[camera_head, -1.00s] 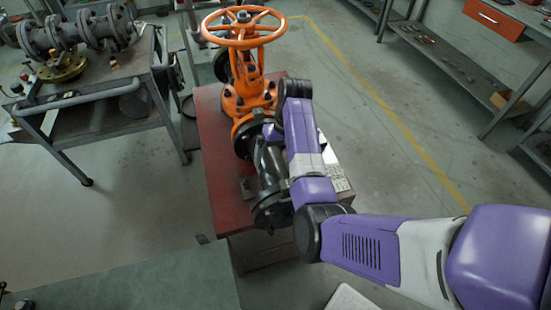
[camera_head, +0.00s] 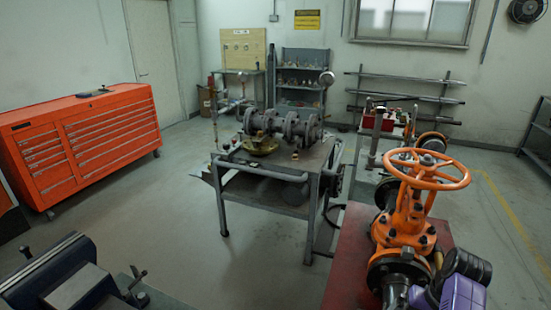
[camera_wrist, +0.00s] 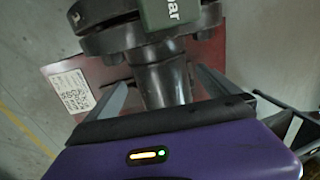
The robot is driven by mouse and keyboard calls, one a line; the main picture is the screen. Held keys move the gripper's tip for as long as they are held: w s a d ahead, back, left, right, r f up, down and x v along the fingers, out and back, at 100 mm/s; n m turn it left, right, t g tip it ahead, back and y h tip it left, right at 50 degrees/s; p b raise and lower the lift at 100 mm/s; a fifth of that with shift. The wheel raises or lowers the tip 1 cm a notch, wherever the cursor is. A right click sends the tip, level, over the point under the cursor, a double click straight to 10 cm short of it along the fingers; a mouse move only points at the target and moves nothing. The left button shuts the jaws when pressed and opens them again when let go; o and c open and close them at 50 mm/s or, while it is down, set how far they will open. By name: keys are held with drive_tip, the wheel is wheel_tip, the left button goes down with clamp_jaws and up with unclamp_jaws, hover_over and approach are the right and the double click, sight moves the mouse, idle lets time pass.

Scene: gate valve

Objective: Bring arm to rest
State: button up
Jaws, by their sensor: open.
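My arm shows in the head view only as a purple and black part at the lower right, close beside the orange gate valve (camera_head: 408,208). The gripper itself is out of sight there. In the wrist view my gripper (camera_wrist: 160,80) is open, its two grey fingers spread apart. A dark flanged pipe (camera_wrist: 158,82) shows beyond and between the fingers; I cannot tell whether they touch it. Nothing is visibly held. The valve stands upright with its orange handwheel (camera_head: 428,168) on top.
The valve stands on a red table (camera_head: 343,262). A grey cart (camera_head: 222,200) with flanged pipe parts stands left of it. An orange tool chest (camera_head: 85,140) is at the far left, and a vise (camera_head: 65,275) is at the lower left. Open floor lies between chest and cart.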

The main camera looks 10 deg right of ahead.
drive_tip(key=shift+d+r, duration=0.1)
drive_tip(key=w+d+r+t+h, duration=0.1)
drive_tip(key=w+d, duration=0.1)
drive_tip(key=w+d+r+t+h, duration=0.1)
drive_tip(key=w+d, duration=0.1)
drive_tip(key=w+d+r+t+h, duration=0.1)
drive_tip(key=w+d, duration=0.1)
drive_tip(key=shift+d+r+m+t+h, duration=0.25)
drive_tip(key=shift+d+m+t+h, duration=0.05)
wheel_tip(320, 180, up, 3)
drive_tip(key=s+d+t+h, duration=0.1)
drive_tip(key=d+t+h, duration=0.2)
drive_tip(key=t+h, duration=0.1)
drive_tip(key=s+a+r+n+t+y, duration=0.1)
drive_tip(key=s+a+r+n+t, duration=0.35)
drive_tip(key=s+a, duration=0.65)
drive_tip(key=s+a+r+n+t+y, duration=0.25)
drive_tip(key=s+a+r+t, duration=0.2)
drive_tip(key=s+a, duration=0.6)
drive_tip(key=s+a+g+y+b, duration=0.1)
drive_tip(key=s+a+g+y, duration=0.1)
drive_tip(key=s+a, duration=1)
drive_tip(key=s+g, duration=0.1)
drive_tip(key=s, duration=0.1)
drive_tip(key=shift+s+a+r, duration=0.15)
drive_tip(key=shift+s+r, duration=0.2)
drive_tip(key=shift+s, duration=0.05)
